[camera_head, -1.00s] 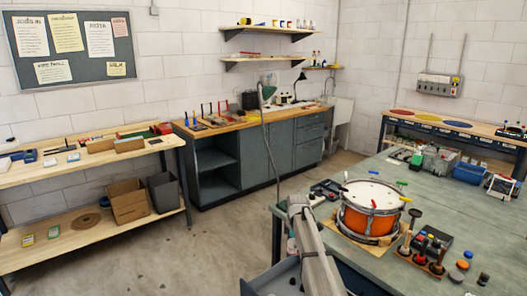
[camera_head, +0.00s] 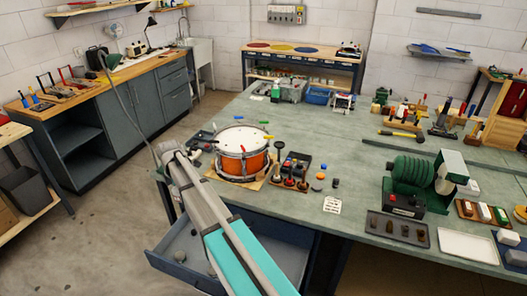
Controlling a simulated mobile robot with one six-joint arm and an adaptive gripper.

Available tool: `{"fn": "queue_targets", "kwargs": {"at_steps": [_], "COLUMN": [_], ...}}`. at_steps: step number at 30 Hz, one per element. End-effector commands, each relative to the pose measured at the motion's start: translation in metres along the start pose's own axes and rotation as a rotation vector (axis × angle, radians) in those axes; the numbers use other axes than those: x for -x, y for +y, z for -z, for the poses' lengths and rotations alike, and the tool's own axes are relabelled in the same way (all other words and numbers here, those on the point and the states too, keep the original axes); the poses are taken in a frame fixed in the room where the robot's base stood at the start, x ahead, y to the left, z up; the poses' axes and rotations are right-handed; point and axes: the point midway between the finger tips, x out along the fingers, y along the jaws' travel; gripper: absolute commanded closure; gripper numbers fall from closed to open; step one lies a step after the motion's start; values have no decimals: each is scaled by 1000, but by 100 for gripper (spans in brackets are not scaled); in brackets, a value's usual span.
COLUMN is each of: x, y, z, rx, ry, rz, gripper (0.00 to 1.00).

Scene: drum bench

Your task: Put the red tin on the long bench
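I cannot pick out a red tin with certainty; the red items in view are small. A long wood-topped bench (camera_head: 107,80) with grey cabinets stands along the left wall. A large grey-green bench (camera_head: 330,150) fills the middle and right; I cannot tell which is the long bench. My arm rises from the bottom centre, across the near left corner of the grey-green bench. My gripper cannot be made out, so its state and contents are hidden.
An orange drum (camera_head: 240,165) stands on the grey-green bench near my arm. An open drawer (camera_head: 173,262) juts out below. A green machine (camera_head: 408,178) and a white tray (camera_head: 468,246) are at right. Bare floor lies at left. A table with coloured discs (camera_head: 306,51) stands behind.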

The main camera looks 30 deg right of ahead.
Motion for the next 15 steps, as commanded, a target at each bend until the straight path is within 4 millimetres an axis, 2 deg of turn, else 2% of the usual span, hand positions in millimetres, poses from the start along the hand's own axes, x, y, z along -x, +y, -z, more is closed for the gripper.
{"fn": "queue_targets", "kwargs": {"at_steps": [1,4,15], "x": [13,20,25], "y": [-3,-6,-9], "z": [1,2,2], "rx": [12,31,52], "ry": [0,0,0], "rz": [0,0,0], "gripper": [75,75,75]}}
